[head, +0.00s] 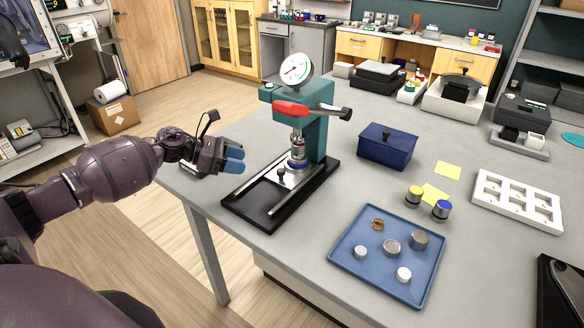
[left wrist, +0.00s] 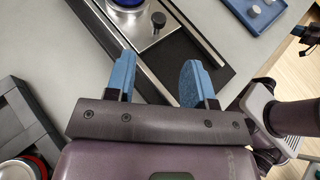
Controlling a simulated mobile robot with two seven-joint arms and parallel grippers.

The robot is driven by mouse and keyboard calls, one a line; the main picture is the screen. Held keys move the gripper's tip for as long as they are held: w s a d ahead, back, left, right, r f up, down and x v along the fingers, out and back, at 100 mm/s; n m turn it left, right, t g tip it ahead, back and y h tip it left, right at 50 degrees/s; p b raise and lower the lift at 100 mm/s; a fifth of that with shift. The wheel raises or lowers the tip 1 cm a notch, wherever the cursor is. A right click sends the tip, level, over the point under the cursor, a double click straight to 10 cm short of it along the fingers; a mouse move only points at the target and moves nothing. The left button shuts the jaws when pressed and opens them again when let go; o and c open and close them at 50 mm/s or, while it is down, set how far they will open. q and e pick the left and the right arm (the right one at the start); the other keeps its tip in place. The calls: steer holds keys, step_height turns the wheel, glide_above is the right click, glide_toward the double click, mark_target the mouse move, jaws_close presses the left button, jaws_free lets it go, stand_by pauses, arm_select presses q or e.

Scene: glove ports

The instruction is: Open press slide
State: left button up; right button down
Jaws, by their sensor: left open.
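The teal press (head: 318,132) stands on a black base at the table's left side, with a round dial on top and a red lever. Its slide (head: 290,178) is a silver plate between two rails, with a small dark knob (head: 281,172) upright near its front end. A blue-ringed cup (head: 298,163) sits on it under the ram. My left gripper (head: 235,158) is open and empty, left of the press base. In the left wrist view its blue fingers (left wrist: 160,65) are apart above the base, and the knob (left wrist: 158,20) lies beyond the fingertips.
A blue lidded box (head: 387,145) stands right of the press. A blue tray (head: 345,248) with small metal cups lies in front of it. A white rack (head: 518,200) is further right. Bare tabletop shows between the press and the tray.

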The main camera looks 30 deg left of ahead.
mark_target(281, 170)
arm_select(q)
steer(key=x, duration=1)
steer(key=shift+w+r+p, duration=0.1)
steer(key=shift+r+p, duration=0.1)
steer(key=shift+p, duration=0.15)
steer(key=shift+w+d+f, duration=0.25)
steer(key=shift+w+d, duration=0.05)
steer(key=shift+d, duration=0.05)
